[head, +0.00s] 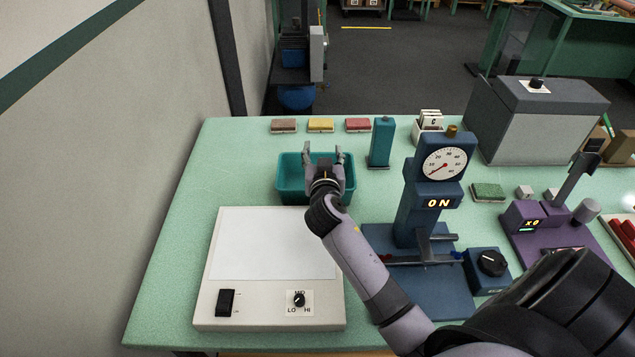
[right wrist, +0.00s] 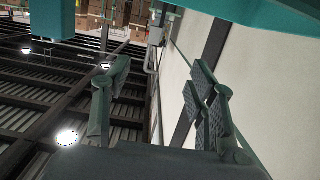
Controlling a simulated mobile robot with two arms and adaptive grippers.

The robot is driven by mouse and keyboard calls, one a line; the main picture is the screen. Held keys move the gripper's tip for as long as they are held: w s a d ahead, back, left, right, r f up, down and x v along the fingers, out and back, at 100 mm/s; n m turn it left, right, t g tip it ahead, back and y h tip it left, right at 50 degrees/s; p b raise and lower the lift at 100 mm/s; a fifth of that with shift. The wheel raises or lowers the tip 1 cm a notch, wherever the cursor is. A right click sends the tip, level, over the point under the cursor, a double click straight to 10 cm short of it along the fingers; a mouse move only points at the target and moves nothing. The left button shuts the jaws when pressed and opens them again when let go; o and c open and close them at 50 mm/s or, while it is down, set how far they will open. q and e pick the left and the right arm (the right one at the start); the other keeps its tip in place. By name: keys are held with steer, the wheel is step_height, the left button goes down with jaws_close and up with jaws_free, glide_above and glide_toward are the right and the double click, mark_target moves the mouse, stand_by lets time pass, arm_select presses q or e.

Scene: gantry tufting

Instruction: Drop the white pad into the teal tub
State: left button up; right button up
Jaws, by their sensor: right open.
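The teal tub (head: 285,185) stands on the mint-green table, behind the white-topped box. My right gripper (head: 323,152) is over the tub in the head view, with its fingers apart. The right wrist view also shows its fingers (right wrist: 160,85) spread with nothing between them. I cannot make out a white pad for certain. Part of the tub's inside is hidden behind my right gripper and wrist. My left gripper is not in view.
A white-topped box (head: 272,245) with a knob lies in front of the tub. A teal block (head: 381,143) stands close to its right, and a blue dial press (head: 410,205) farther right. Red (head: 358,125), yellow (head: 320,125) and brownish (head: 284,126) pads line the back edge.

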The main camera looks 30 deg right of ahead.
steer(key=v, duration=1.2)
